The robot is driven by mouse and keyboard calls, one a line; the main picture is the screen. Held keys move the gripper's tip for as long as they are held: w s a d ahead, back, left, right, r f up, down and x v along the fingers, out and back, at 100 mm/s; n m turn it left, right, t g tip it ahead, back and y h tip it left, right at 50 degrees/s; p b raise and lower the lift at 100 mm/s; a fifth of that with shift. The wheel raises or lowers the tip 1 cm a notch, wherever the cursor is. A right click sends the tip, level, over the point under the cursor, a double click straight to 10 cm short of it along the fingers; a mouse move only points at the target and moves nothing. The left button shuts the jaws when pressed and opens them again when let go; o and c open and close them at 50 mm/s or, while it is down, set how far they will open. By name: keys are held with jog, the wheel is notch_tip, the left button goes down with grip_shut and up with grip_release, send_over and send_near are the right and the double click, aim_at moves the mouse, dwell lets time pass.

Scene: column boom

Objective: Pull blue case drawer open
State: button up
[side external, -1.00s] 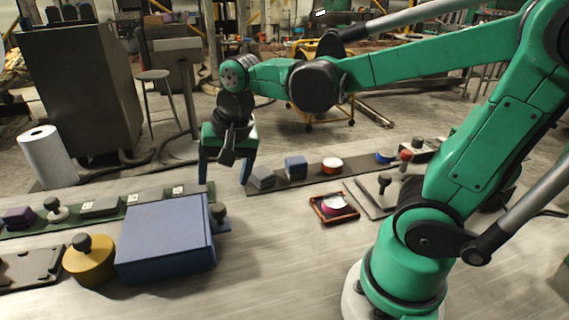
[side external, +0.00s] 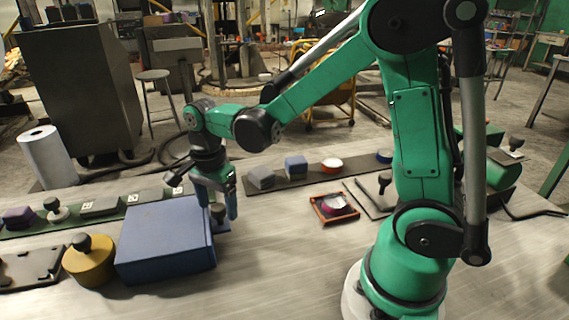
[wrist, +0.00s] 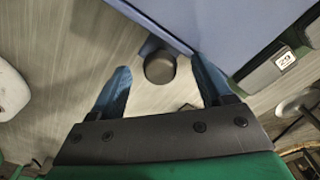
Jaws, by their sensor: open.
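The blue case (side external: 160,240) sits on the table at the left of the side view. A dark round knob (side external: 217,211) stands out from its right face, and the drawer looks closed. My gripper (side external: 223,212) is low at that face, by the knob. In the wrist view the gripper's two blue fingers (wrist: 163,85) are apart, with the dark knob (wrist: 160,67) between and slightly beyond their tips. The edge of the blue case (wrist: 165,22) runs above the knob. I see no contact between fingers and knob.
A yellow round container (side external: 89,262) with a dark knob stands left of the case. A dark strip with numbered blocks (side external: 100,207) runs behind it. A red-edged tray (side external: 334,207) lies to the right. The table (side external: 270,260) right of the case is clear.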

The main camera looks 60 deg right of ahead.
jog(key=shift+c, duration=0.2)
grip_shut()
dwell(1.3)
